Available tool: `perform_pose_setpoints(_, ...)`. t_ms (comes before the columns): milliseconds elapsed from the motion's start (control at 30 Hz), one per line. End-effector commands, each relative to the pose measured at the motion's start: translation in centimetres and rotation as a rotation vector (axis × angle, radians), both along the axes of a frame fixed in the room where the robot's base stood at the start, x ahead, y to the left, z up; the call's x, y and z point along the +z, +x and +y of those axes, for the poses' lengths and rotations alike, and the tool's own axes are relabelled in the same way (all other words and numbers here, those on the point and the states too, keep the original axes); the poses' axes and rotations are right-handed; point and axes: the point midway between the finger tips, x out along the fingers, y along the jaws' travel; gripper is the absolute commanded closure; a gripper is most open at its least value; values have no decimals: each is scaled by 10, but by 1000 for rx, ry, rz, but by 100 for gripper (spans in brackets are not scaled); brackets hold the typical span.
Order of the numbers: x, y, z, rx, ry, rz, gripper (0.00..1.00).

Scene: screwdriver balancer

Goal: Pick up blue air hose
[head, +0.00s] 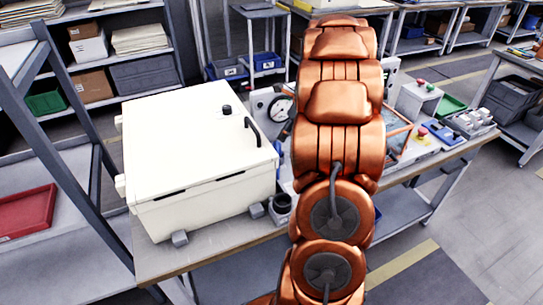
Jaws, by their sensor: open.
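I cannot make out the blue air hose for sure in the head view. A small blue piece (278,148) shows between the white box and my orange arm, beside a round gauge (281,109); I cannot tell whether it is part of the hose. My arm runs up the middle of the picture and hides much of the workbench (205,247) behind it. My gripper is not visible; the far end of the arm is at the top edge.
A large white box (195,150) with a black handle fills the bench's left part. Right of my arm are a grey device with buttons (418,100), a blue-based control box (442,133) and a green tray (452,105). Shelves with a red tray (25,211) stand left. Floor is open at right.

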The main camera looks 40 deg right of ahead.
Motion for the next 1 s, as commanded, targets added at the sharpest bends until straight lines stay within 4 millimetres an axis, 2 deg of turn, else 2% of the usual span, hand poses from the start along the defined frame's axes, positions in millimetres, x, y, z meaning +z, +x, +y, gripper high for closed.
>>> perform_pose_setpoints(33, -10, 0, 0, 0, 0, 0, 38)
perform_pose_setpoints(667, -47, 17, 8, 6, 4, 3, 38)
perform_pose_setpoints(1000, -81, 32, 11, 3, 4, 2, 38)
